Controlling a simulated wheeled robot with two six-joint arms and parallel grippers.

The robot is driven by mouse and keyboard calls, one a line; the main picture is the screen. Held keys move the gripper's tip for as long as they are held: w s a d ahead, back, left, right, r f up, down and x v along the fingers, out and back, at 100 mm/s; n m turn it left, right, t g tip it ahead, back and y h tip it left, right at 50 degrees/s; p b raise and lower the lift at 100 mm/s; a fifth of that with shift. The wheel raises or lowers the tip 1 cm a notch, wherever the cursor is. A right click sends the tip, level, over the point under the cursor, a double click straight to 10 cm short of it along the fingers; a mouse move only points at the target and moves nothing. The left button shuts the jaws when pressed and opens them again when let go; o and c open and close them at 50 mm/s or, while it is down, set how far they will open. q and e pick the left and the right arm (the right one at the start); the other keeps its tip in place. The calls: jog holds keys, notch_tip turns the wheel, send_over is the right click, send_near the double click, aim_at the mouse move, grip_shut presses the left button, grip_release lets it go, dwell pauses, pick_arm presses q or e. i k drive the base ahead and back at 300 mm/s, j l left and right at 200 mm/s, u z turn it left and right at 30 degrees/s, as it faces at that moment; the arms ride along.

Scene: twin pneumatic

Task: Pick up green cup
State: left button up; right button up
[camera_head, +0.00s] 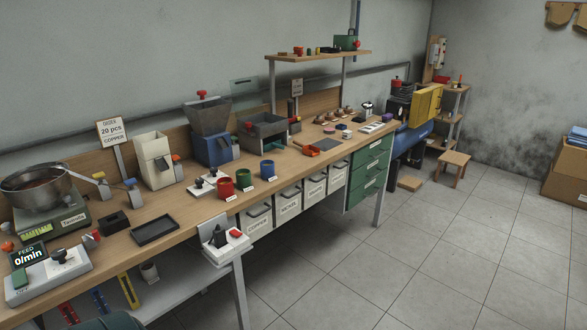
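The green cup (244,178) stands upright on the wooden workbench (185,207), close to its front edge. It is between a red cup (225,188) on its left and a blue cup (267,170) on its right. Small white labels lie on the bench edge in front of the cups. Neither of my grippers shows in the head view.
A white switch box with levers (207,183) sits left of the red cup. A grey-blue hopper machine (212,135) stands behind the cups. A control box (226,242) juts out from the bench front. Labelled bins (288,203) hang below. The tiled floor (430,265) in front is clear.

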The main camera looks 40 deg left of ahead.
aim_at(243, 179)
jog(key=i+l+u, duration=0.15)
jog(key=i+u, duration=0.25)
jog(key=i, duration=0.2)
jog(key=i+l+u, duration=0.4)
jog(key=i, duration=0.25)
jog(key=i+l+u, duration=0.4)
jog(key=i, duration=0.15)
